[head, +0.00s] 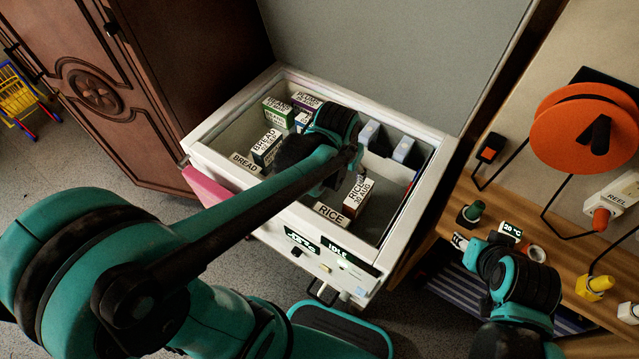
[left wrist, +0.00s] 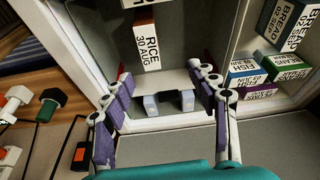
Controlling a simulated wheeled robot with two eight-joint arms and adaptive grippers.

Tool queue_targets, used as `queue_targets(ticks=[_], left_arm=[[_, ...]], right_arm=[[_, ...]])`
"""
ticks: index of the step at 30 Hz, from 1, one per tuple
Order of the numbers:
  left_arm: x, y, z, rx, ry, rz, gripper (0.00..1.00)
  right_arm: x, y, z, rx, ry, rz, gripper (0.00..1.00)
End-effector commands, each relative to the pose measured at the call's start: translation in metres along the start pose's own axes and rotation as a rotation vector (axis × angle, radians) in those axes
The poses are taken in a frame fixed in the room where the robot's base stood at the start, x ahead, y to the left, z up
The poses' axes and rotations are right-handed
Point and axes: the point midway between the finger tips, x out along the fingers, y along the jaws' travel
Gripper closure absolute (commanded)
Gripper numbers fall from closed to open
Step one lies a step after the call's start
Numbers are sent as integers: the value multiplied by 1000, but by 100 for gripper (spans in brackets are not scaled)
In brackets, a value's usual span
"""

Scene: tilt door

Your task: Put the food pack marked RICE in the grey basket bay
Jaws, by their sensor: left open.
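An upright white pack marked RICE 30 AUG (head: 357,193) stands in the open white chest (head: 425,172). A second pack marked RICE (head: 331,213) is at the chest's near side. In the left wrist view, the RICE 30 AUG pack (left wrist: 147,42) is brown-sided and lies ahead of my left gripper (left wrist: 160,73), which is open, its purple-padded fingers apart and empty. In the head view, my left arm reaches over the chest and hides part of its inside. My right gripper (head: 463,241) is by the wooden bench; its jaws are too small to judge. I cannot clearly make out a grey basket bay.
Packs marked BREAD (head: 265,148), and green (head: 278,112) and purple (head: 306,101) packs, stand at the chest's left. Two pale grey blocks (left wrist: 150,105) sit near its far wall. The grey lid (head: 390,55) is raised. An orange cable reel (head: 585,128) stands on the right.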

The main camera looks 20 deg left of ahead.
Motion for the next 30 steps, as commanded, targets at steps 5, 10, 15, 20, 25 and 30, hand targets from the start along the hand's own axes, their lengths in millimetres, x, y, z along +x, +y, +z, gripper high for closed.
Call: queue_targets(ticks=[5, 10, 15, 20, 25, 30], left_arm=[[-48, -16, 37, -50, 132, -19, 41], [-72, -26, 68, -87, 242, -37, 41], [-79, -30, 85, -107, 305, -48, 41], [-81, -32, 89, -113, 322, -51, 41], [-81, -32, 88, -112, 322, -51, 41], [-81, -32, 88, -112, 321, -51, 41]], right_arm=[[0, 0, 0, 0, 0, 0, 60], [0, 0, 0, 0, 0, 0, 60], [0, 0, 0, 0, 0, 0, 60], [0, 0, 0, 0, 0, 0, 60], [0, 0, 0, 0, 0, 0, 60], [0, 0, 0, 0, 0, 0, 60]])
